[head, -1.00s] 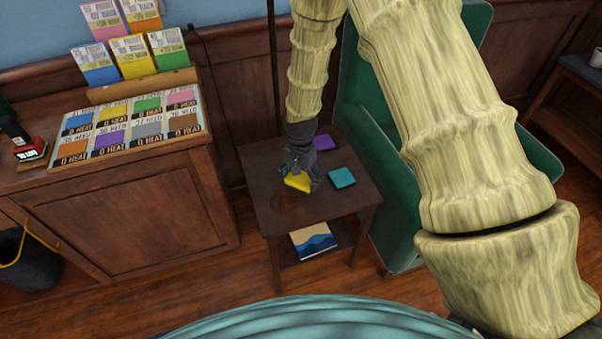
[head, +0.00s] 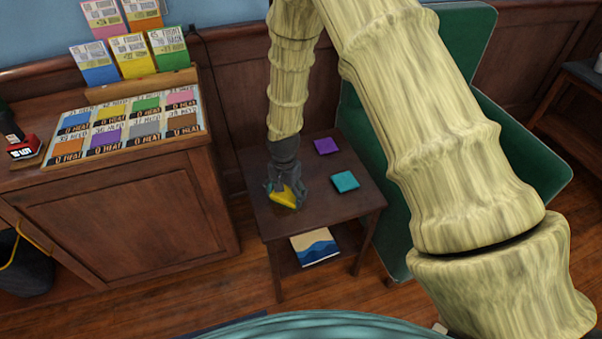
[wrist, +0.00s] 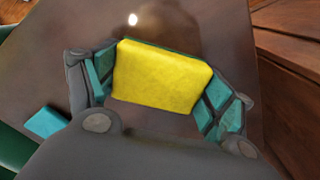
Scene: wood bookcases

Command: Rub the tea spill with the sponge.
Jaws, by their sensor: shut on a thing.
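The sponge (head: 289,196) is a yellow block with a green layer, low at the left part of a small dark wood table (head: 320,205). My gripper (head: 287,194) points down and is shut on it. In the wrist view the sponge (wrist: 162,77) sits between the teal-padded fingers of my gripper (wrist: 160,92), yellow face toward the camera. A faint darker patch (wrist: 188,30) on the tabletop beyond the sponge looks like the tea spill; its edges are unclear. Whether the sponge touches the tabletop I cannot tell.
A teal square (head: 345,181) and a purple square (head: 326,146) lie to the right on the tabletop. A book (head: 315,246) lies on the lower shelf. A wood cabinet (head: 125,215) stands close on the left, a green chair (head: 400,235) on the right.

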